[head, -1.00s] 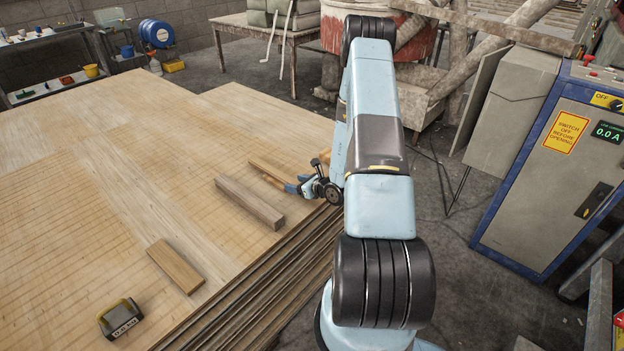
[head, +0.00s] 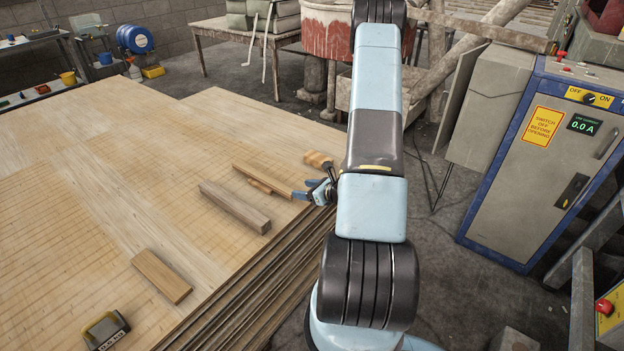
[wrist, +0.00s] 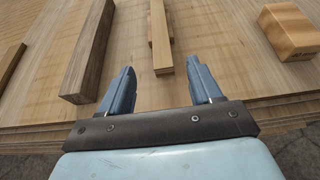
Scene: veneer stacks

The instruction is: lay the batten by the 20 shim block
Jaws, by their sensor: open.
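In the wrist view the batten's near end (wrist: 162,58) shows between the fingertips, with a gap on both sides. My gripper (head: 304,190) is open and empty at that end, low near the stack's edge. An orange-brown block (wrist: 290,32) lies right of the gripper in the wrist view; in the head view this block (head: 317,158) sits beyond it, partly behind my arm. Its side has faint marks that I cannot read as 20.
A thicker grey-brown bar (head: 235,207) lies left of the batten. The veneer stack (head: 110,160) is bare at the far left. A grey-blue cabinet (head: 530,150) stands right.

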